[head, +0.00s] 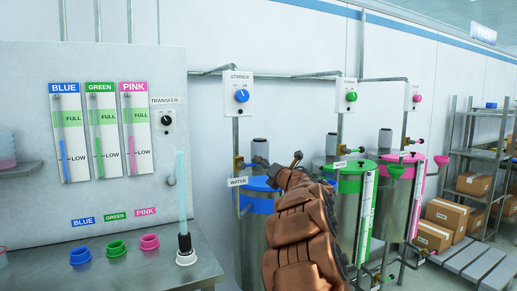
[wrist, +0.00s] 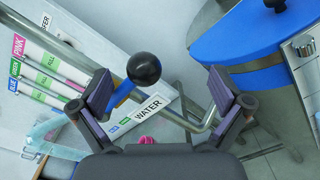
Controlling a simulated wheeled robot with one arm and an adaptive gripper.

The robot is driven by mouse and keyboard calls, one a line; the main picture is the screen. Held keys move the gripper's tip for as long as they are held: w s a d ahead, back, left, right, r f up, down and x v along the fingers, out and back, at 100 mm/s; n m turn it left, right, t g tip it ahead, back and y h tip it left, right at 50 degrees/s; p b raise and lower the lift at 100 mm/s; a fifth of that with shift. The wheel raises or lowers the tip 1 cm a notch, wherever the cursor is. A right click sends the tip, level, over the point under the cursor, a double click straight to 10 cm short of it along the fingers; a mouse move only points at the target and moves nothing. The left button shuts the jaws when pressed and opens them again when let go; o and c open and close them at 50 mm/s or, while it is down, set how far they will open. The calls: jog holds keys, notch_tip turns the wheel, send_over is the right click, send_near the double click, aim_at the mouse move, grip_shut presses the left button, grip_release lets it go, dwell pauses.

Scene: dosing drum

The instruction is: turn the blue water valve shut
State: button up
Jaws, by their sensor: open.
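The blue water valve shows in the wrist view as a blue lever (wrist: 122,92) with a black ball knob (wrist: 144,69) at its end. A white WATER label (wrist: 148,108) is close by. My gripper (wrist: 165,100) is open, its two purple-padded fingers apart on either side of the lever and knob. Nothing is held between them. In the head view my brown arm reaches toward the drum with the blue lid (head: 258,186), near the WATER label (head: 237,181). The lever is not clear in that view, and the arm hides part of the drum.
The blue drum rim (wrist: 225,45) is close to the right finger. A grey pipe (wrist: 185,45) runs between the fingers. Green (head: 350,183) and pink (head: 406,158) drums stand to the right. A steel bench (head: 120,265) with coloured cups stands at left.

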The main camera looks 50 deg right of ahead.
jog(key=b+v, duration=0.2)
jog(key=v, duration=0.7)
jog(key=shift+b, duration=0.3)
jog(key=shift+r, duration=0.1)
dwell(0.4)
